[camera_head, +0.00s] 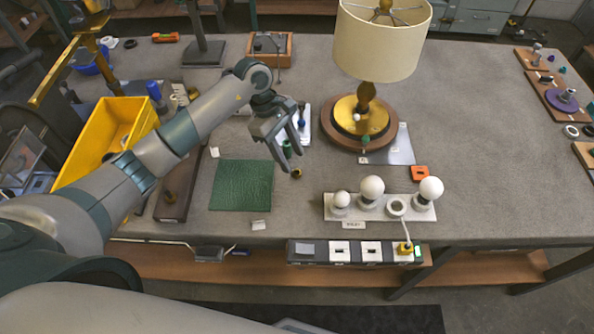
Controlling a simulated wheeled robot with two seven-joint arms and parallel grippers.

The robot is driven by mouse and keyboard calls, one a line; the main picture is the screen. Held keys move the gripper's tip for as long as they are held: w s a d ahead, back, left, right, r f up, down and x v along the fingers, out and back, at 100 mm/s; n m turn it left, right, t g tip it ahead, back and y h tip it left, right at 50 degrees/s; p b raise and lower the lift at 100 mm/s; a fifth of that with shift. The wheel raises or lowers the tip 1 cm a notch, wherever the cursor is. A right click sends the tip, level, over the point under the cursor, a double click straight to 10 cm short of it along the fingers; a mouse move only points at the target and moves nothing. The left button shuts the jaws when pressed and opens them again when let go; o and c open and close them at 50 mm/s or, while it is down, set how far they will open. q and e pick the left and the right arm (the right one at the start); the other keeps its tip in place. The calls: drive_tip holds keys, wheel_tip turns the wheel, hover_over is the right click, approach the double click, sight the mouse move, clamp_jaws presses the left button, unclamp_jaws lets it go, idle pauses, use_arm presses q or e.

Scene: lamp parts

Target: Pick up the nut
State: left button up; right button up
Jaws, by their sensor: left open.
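A small brass-coloured piece (296,173), which looks like the nut, lies on the grey tabletop just right of the green mat. My left gripper (292,151) is open and points down, a little behind this piece in the picture. Its fingers appear apart from the piece, and nothing shows between them, though the view is small. My right gripper is not in view.
The green mat (242,186) lies left of the piece. A lamp with a cream shade (382,40) stands behind right. A white bulb holder (354,212) is at the front right. A yellow bin (75,165) is at the left. The right tabletop is largely clear.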

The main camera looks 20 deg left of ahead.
sight(300, 176)
use_arm(q)
drive_tip(key=shift+d+f+p, duration=0.1)
drive_tip(key=shift+f+p, duration=0.2)
drive_tip(key=shift+p, duration=0.25)
drive_tip(key=p+x, duration=0.2)
drive_tip(key=x, duration=0.1)
drive_tip(key=shift+w+f, duration=0.15)
drive_tip(key=shift+f, duration=0.7)
clamp_jaws()
